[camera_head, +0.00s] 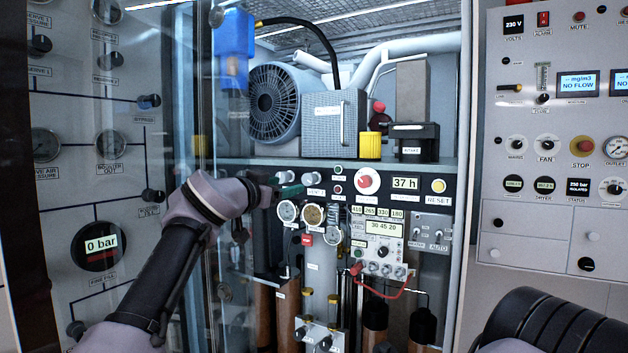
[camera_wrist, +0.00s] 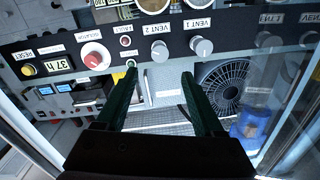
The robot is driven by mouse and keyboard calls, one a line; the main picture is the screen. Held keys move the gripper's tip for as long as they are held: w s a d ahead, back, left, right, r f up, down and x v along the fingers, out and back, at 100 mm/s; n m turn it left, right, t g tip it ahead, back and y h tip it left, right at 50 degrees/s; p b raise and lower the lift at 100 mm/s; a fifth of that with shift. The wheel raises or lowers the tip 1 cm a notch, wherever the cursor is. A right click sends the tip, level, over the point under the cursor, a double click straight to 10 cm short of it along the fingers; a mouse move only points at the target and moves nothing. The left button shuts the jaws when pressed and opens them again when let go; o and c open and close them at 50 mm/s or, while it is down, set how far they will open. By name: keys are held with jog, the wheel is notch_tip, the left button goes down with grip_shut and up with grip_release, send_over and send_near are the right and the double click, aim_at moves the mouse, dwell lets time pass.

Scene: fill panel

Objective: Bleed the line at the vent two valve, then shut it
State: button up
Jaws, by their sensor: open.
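The vent two valve is a grey knob (camera_wrist: 159,50) labelled VENT 2 on the black strip in the wrist view, which shows the panel upside down. In the head view it is the right one of two small knobs (camera_head: 314,178). My gripper (camera_wrist: 158,72) is open and empty. Its two green fingers point toward the strip, with the VENT 2 knob in line with the gap, seemingly just beyond the tips. In the head view my gripper (camera_head: 298,189) is beside the vent knobs. I cannot read the knob's setting.
The VENT 1 knob (camera_wrist: 201,46) sits close beside VENT 2. Two small lamps (camera_head: 338,178), a red knob (camera_head: 367,181) and a 37 h display (camera_head: 405,182) are to the right. Gauges (camera_head: 313,215) sit below. A glass door (camera_head: 180,90) stands left of the cabinet.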

aim_at(307, 180)
jog(key=x, duration=1.1)
jog(key=shift+c, duration=0.3)
grip_shut()
